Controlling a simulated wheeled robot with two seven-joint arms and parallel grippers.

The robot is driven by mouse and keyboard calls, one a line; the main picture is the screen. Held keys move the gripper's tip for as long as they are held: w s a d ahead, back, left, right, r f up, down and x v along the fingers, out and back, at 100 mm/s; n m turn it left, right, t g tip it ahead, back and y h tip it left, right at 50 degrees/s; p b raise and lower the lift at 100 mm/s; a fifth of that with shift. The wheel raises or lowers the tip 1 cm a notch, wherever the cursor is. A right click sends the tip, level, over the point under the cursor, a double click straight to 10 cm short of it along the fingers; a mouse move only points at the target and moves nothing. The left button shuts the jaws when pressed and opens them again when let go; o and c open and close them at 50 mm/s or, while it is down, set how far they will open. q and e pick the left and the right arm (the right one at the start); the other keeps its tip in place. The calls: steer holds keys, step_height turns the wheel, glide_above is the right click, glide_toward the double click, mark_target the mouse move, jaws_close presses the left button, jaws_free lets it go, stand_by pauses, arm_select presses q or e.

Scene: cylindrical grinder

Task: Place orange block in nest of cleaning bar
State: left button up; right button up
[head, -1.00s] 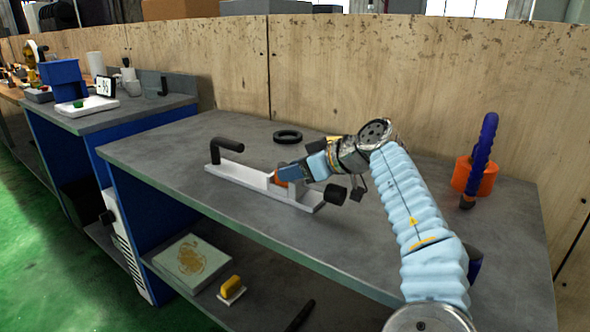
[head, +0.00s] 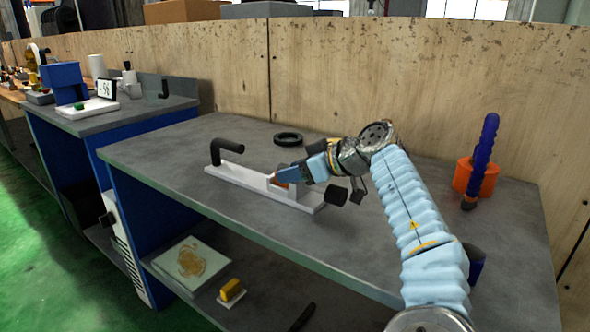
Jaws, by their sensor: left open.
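The cleaning bar (head: 237,179) is a long white bar with a black handle at each end, lying on the grey workbench. Its raised nest walls stand near its middle and right half. The orange block (head: 281,182) shows as a small orange patch low between these walls, partly hidden by my fingers, and its exact seating cannot be told. My left gripper (head: 285,175) is open, with its fingertips at the block just over the nest. My right gripper is not in view.
A black ring (head: 288,139) lies behind the bar. An orange cylinder with a blue curved hose (head: 476,177) stands at the right. A wooden wall closes the back. A lower shelf (head: 265,265) holds a board and a yellow-handled tool. The bench left of the bar is clear.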

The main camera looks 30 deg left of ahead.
arm_select(q)
steer(key=p+v, duration=0.1)
steer(key=v, duration=1.1)
steer(key=shift+r, duration=0.15)
